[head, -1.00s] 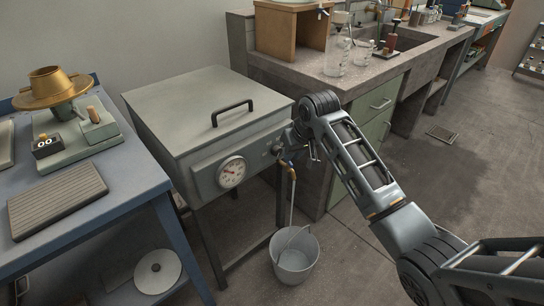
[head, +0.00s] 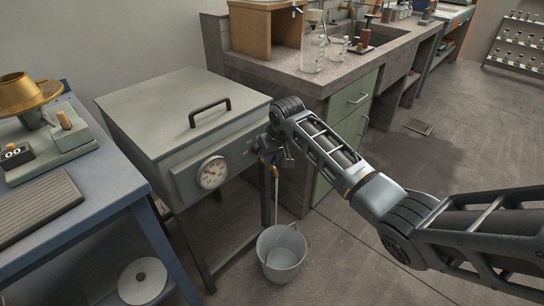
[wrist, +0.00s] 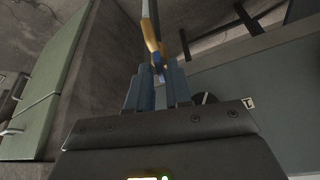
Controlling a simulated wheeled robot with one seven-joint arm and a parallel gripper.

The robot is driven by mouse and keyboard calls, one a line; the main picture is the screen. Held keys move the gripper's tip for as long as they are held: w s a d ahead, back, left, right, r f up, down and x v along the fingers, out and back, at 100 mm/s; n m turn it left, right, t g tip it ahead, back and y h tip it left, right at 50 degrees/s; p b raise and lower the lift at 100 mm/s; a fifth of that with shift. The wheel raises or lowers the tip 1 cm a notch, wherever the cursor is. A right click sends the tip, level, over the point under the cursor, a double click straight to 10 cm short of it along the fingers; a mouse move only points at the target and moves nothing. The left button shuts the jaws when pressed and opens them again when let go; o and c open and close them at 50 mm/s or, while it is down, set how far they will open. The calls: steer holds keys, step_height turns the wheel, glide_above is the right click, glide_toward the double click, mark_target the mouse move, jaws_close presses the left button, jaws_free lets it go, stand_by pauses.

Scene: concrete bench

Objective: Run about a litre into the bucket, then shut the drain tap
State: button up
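The drain tap (head: 268,171) is a small brass tap low on the front of the grey lidded tank (head: 165,140). A thin pale stream (head: 276,200) runs from it down to the grey bucket (head: 264,246) on the floor. The bucket stands upright, its level hard to read. My gripper (head: 284,151) is at the tap, partly hidden by my wrist. In the wrist view my gripper's fingers (wrist: 158,80) are close together with the tap's blue lever (wrist: 157,68) between their tips; the brass spout (wrist: 150,35) is just beyond.
A round dial (head: 212,172) is on the tank front. A blue table (head: 110,190) with a scale stands on the left. A stone sink bench (head: 300,75) with glassware and green cupboards (head: 345,120) is behind on the right. The floor to the right is open, with a drain grate (head: 419,126).

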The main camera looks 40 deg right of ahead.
steer(key=shift+c, duration=0.2)
jaws_close()
steer(key=shift+r+p, duration=0.1)
steer(key=shift+p, duration=0.2)
steer(key=shift+w+a+m+g+h+p, duration=0.15)
steer(key=shift+m+g+h+p, duration=0.25)
steer(key=shift+m+p, duration=0.9)
steer(key=shift+a+m+g+h+p, duration=0.15)
steer(key=shift+m+h+p, duration=0.5)
steer(key=shift+m, duration=1.05)
steer(key=shift+d, duration=0.1)
steer(key=shift+o, duration=0.2)
jaws_free()
